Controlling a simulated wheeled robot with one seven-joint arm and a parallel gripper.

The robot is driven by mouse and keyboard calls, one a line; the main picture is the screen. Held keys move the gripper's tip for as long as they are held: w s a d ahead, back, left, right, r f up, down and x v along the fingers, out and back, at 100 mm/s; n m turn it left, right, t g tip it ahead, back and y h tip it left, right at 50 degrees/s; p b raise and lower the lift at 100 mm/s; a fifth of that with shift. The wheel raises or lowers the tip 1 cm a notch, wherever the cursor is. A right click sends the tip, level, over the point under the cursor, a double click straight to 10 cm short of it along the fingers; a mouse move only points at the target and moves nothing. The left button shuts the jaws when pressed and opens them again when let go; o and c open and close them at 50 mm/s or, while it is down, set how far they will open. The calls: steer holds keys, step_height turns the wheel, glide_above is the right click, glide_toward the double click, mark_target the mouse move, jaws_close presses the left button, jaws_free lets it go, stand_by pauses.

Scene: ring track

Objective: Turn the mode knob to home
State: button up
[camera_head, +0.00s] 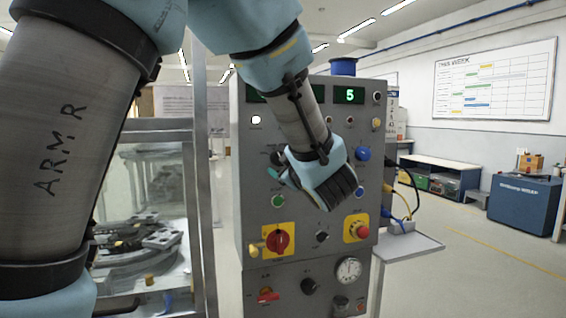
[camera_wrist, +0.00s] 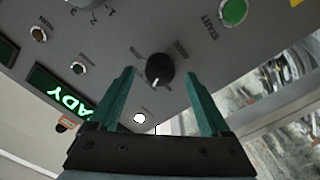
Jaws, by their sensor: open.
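The mode knob, seemingly the small black round knob (camera_wrist: 160,68), is on the grey panel in the wrist view. Its white pointer mark is toward the bottom of that picture. Small labels around it are too blurred to read. My gripper (camera_wrist: 158,75) is open, with one teal finger on each side of the knob in the picture; contact cannot be told. In the head view, my gripper (camera_head: 275,173) is at the left-middle of the panel and my wrist hides part of it. A black knob (camera_head: 277,158) shows there beside my gripper, partly covered.
The control panel (camera_head: 243,190) carries a green button (camera_head: 278,200), a red-and-yellow switch (camera_head: 278,241), a red stop button (camera_head: 357,230), a blue knob (camera_head: 363,153) and a gauge (camera_head: 348,270). A metal-framed machine (camera_head: 150,250) stands at left. A side shelf (camera_head: 415,246) is at right.

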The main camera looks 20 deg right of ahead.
steer(key=s+a+b, duration=0.1)
steer(key=s+b, duration=0.1)
steer(key=s, duration=0.8)
steer(key=shift+a, duration=0.1)
